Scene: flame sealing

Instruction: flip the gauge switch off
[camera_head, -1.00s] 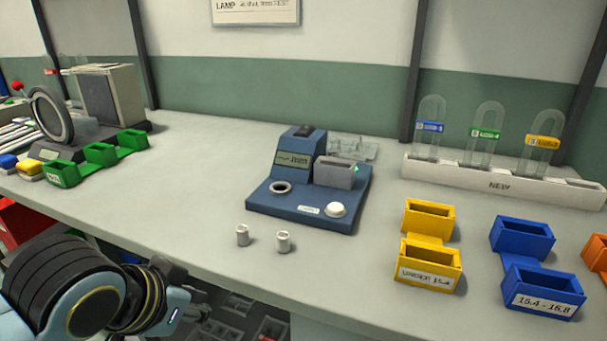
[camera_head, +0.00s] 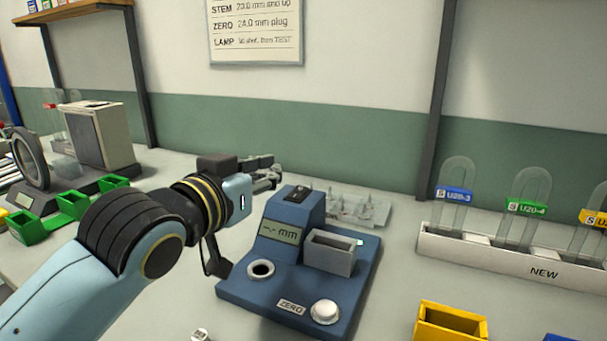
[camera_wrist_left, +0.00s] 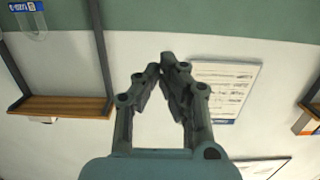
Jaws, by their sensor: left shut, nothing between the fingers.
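The blue gauge (camera_head: 345,299) stands on the bench, its display (camera_head: 280,231) reading dashes and "mm". A small dark switch (camera_head: 298,194) sits on top of its raised housing. My left gripper (camera_head: 272,178) is shut and empty, just left of and slightly above the top of the housing. The left wrist view shows its fingertips (camera_wrist_left: 166,62) together against the wall. Whether the fingers touch the housing cannot be told. My right gripper is not in view.
A clear rack (camera_head: 360,208) lies right behind the gauge. A white "NEW" holder (camera_head: 500,262) with tagged glass tubes stands at right. A yellow bin (camera_head: 450,326) is at front right. Green bins (camera_head: 72,205) and a grey box (camera_head: 97,133) are at left.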

